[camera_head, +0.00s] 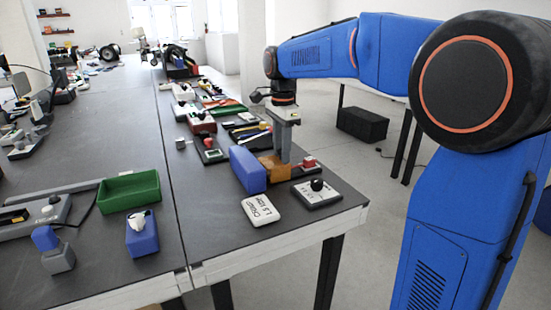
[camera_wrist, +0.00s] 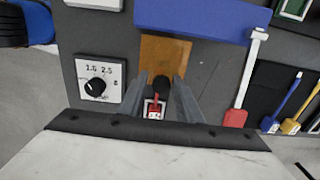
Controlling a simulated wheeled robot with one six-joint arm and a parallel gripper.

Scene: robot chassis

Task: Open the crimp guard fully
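An orange-brown panel, which looks like the crimp guard (camera_head: 273,168), is against the long blue block (camera_head: 248,168) on the table. In the wrist view the orange panel (camera_wrist: 163,52) lies just beyond my fingertips, with the blue block (camera_wrist: 195,17) behind it. My gripper (camera_head: 286,160) points down at the panel's near right side. In the wrist view my gripper (camera_wrist: 163,78) has its two grey fingers apart, on either side of a small dark rounded part (camera_wrist: 162,90). I cannot tell whether they touch it. The panel's hinge is not clear.
A red switch on a small base (camera_head: 308,163) stands close right of the gripper. Tools and a tray crowd the table behind. The table's right edge is close.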

